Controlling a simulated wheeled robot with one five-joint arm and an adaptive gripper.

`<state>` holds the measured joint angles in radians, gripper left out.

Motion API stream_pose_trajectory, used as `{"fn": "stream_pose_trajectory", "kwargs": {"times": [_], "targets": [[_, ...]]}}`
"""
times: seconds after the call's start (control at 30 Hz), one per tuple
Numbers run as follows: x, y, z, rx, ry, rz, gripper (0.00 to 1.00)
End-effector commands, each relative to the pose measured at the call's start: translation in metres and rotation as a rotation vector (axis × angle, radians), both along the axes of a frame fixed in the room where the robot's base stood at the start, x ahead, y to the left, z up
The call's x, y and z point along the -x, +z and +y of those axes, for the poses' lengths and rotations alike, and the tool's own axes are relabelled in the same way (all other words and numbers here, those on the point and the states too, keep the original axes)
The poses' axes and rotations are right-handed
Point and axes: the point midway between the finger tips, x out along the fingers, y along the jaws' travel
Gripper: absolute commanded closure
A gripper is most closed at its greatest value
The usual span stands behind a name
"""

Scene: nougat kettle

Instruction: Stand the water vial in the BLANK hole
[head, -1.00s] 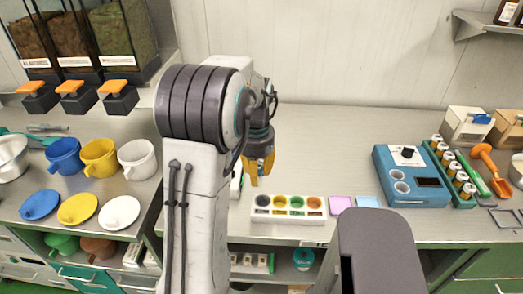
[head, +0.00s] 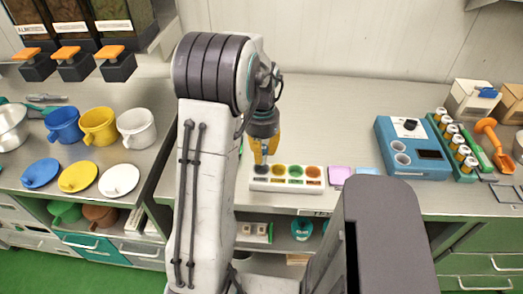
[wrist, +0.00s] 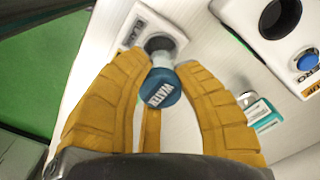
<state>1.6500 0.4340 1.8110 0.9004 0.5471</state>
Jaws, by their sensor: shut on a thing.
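The water vial (wrist: 158,88) has a dark blue cap lettered WATER and a pale body. My gripper (wrist: 160,80) is shut on it, a yellow finger on each side. In the wrist view the BLANK hole (wrist: 160,43) is a dark round opening beside its label, just past the vial's lower end. I cannot tell whether the vial's tip is inside it. In the head view my gripper (head: 264,160) is over the left end of the white rack (head: 286,186), by its dark leftmost well. The vial is hard to make out there.
Yellow, green and orange wells (head: 295,172) fill the rest of the rack. A white device with a dark opening and blue ZERO button (wrist: 307,61) is at the wrist view's upper right. Pink (head: 340,174) and blue squares lie right of the rack, before a blue instrument (head: 412,147).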

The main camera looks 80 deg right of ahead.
Motion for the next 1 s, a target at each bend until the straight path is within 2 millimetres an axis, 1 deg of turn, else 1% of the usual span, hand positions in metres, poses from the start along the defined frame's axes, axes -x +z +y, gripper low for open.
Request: {"fn": "stream_pose_trajectory", "kwargs": {"times": [0.03,0.1,0.4,0.57,1.0], "targets": [[0.0,-0.008,0.0,-0.001,0.0,-0.001,1.0],[0.0,-0.014,0.0,-0.001,0.0,0.0,1.0],[0.0,-0.035,0.0,0.0,0.0,0.0,1.0],[0.0,-0.039,0.0,0.001,0.0,0.001,1.0],[0.0,-0.038,0.0,0.0,0.0,0.0,1.0]]}}
